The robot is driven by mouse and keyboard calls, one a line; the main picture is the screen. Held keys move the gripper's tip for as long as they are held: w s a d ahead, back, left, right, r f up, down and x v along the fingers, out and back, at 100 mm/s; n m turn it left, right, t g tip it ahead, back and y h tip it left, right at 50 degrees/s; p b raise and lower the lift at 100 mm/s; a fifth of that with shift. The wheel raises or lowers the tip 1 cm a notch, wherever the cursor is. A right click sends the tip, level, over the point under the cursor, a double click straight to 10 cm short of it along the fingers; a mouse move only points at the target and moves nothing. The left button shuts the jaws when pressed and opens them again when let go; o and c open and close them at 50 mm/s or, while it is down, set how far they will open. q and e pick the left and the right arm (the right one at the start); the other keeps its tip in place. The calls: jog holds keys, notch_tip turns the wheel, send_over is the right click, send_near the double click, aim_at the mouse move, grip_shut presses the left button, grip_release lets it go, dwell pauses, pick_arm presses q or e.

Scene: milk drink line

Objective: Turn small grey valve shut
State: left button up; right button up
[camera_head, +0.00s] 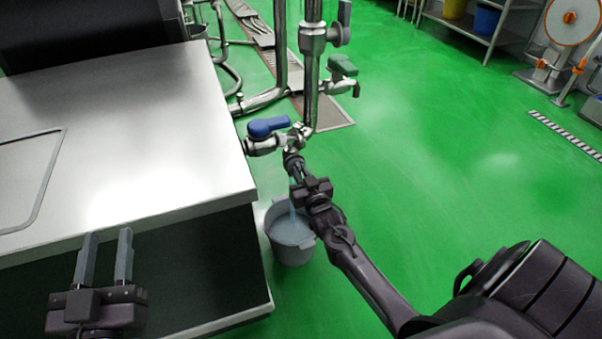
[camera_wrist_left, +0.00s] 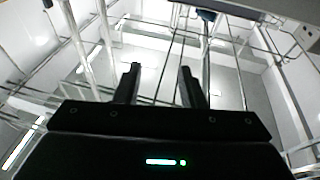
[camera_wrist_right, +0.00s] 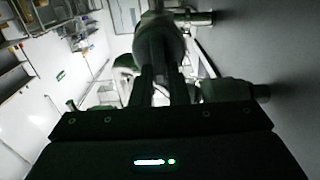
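The small grey valve (camera_head: 291,157) sits at the low end of the steel pipework, just right of the bench corner; my right gripper (camera_head: 295,172) partly hides it in the head view. In the right wrist view, the right gripper (camera_wrist_right: 161,82) has its fingers close together, with a dark rounded part, apparently the valve's handle (camera_wrist_right: 158,38), at their tips. A pale stream (camera_head: 292,212) falls below the valve into a grey bucket (camera_head: 291,236). My left gripper (camera_head: 106,258) is open and empty in front of the bench; its fingers (camera_wrist_left: 159,88) are apart.
A blue-handled valve (camera_head: 268,127) is close above and left of the right gripper. The steel bench (camera_head: 130,140) fills the left. Green floor is open at right.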

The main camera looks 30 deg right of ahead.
grip_shut()
jog(key=m+p, duration=0.2)
jog(key=m, duration=0.1)
jog(key=shift+s+d, duration=0.1)
jog(key=shift+d, duration=0.05)
pick_arm(q)
jog(key=s+f+g+y, duration=0.25)
jog(key=f+g, duration=0.25)
jog(key=f, duration=0.4)
jog(key=s+f+g+y, duration=0.1)
jog(key=s+f+g, duration=0.25)
jog(key=f, duration=0.55)
jog(key=s+a+f+g+y+p, duration=0.3)
jog(key=s+a+f+g+p, duration=0.1)
jog(key=s+a+f+g, duration=0.1)
jog(key=shift+s+a+f+g, duration=0.15)
jog(key=shift+s+f+g, duration=0.4)
jog(key=shift+s+g, duration=0.35)
pick_arm(e)
jog(key=m, duration=0.5)
jog(key=f+m, duration=0.1)
jog(key=m, duration=0.4)
jog(key=d+m, duration=0.1)
jog(key=m, duration=0.3)
jog(key=shift+s+f+m, duration=0.1)
jog(key=shift+f+m, duration=0.1)
jog(key=shift+m, duration=0.2)
